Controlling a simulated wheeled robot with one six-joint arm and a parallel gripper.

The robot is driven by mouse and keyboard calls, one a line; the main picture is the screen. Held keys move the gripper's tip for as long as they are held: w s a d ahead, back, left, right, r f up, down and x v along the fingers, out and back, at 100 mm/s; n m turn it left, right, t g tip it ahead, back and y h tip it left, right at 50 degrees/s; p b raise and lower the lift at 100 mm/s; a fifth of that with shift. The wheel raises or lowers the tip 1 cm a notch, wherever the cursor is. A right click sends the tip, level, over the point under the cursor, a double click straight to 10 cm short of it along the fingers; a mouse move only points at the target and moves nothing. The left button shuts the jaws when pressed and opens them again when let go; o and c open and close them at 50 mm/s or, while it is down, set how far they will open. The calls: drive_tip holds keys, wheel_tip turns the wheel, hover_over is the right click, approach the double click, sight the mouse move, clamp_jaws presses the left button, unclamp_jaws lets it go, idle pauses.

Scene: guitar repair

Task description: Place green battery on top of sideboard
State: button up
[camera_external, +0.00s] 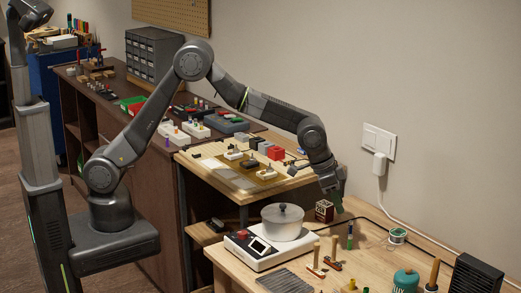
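My gripper (334,192) hangs at the end of the arm on the right, pointing down above the light wood bench (400,275). A small dark green piece shows at its fingertips and may be the green battery; it is too small to tell whether the fingers are closed on it. A slim upright green item (350,237) stands on the bench below. The sideboard appears to be the long dark brown cabinet (155,215) on the left, partly hidden behind my arm. Its top holds many small items.
A metal pot (282,222) sits on a white hot plate (258,254) left of the gripper. A raised wood shelf (213,165) holds small parts. A grey drawer unit (152,53) stands on the cabinet.

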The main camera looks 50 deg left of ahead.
drive_tip(key=n, duration=0.4)
drive_tip(key=n+t+h+p, duration=0.2)
drive_tip(key=n+t+p, duration=0.2)
drive_tip(key=n, duration=2.9)
approach(351, 237)
drive_tip(key=x, duration=0.4)
drive_tip(key=a+x, duration=0.1)
drive_tip(key=x, duration=0.1)
drive_tip(key=shift+w+d+f, duration=0.15)
drive_tip(key=shift+w+f, duration=0.1)
drive_tip(key=shift+w, duration=0.35)
drive_tip(key=shift+s+p+x, duration=0.2)
drive_tip(key=shift+p+x, duration=0.95)
drive_tip(key=shift+x, duration=1.65)
drive_tip(key=shift+s+d, duration=0.15)
